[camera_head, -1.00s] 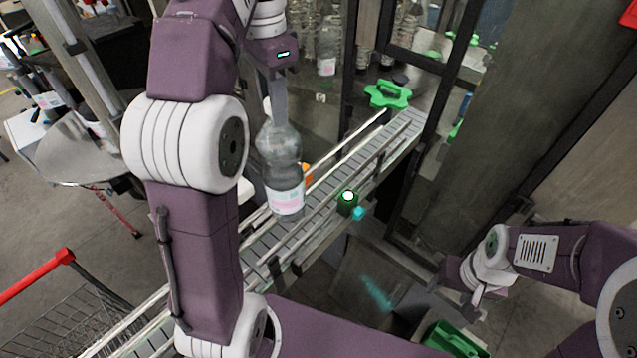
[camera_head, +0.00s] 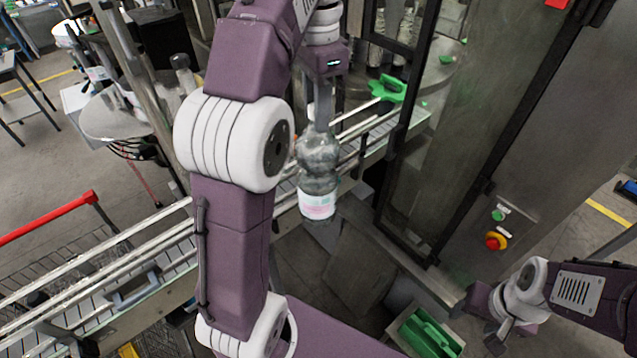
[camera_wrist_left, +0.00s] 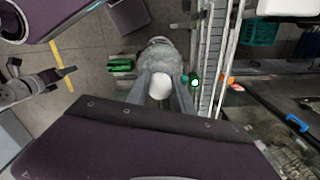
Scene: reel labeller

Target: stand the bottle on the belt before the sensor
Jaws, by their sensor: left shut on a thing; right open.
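My left gripper (camera_head: 322,118) is shut on the neck of a clear bottle (camera_head: 318,172) with a white and pink label near its base. The bottle hangs upright. In the head view it overlaps the near side of the belt (camera_head: 372,148). In the left wrist view the bottle (camera_wrist_left: 158,52) is between the fingers (camera_wrist_left: 160,92), left of the belt (camera_wrist_left: 211,50) and apart from it. The sensor's lit green lamp (camera_wrist_left: 194,82) shows at the belt's near side there; the head view does not show it. My right gripper (camera_head: 503,336) is open and empty at lower right.
Metal rails run along the belt. A dark-framed machine cabinet (camera_head: 440,150) stands right of the belt, with a green star wheel (camera_head: 389,88) behind the frame. A red and yellow stop button (camera_head: 495,241) is on its side. A green crate (camera_head: 428,335) is low in front.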

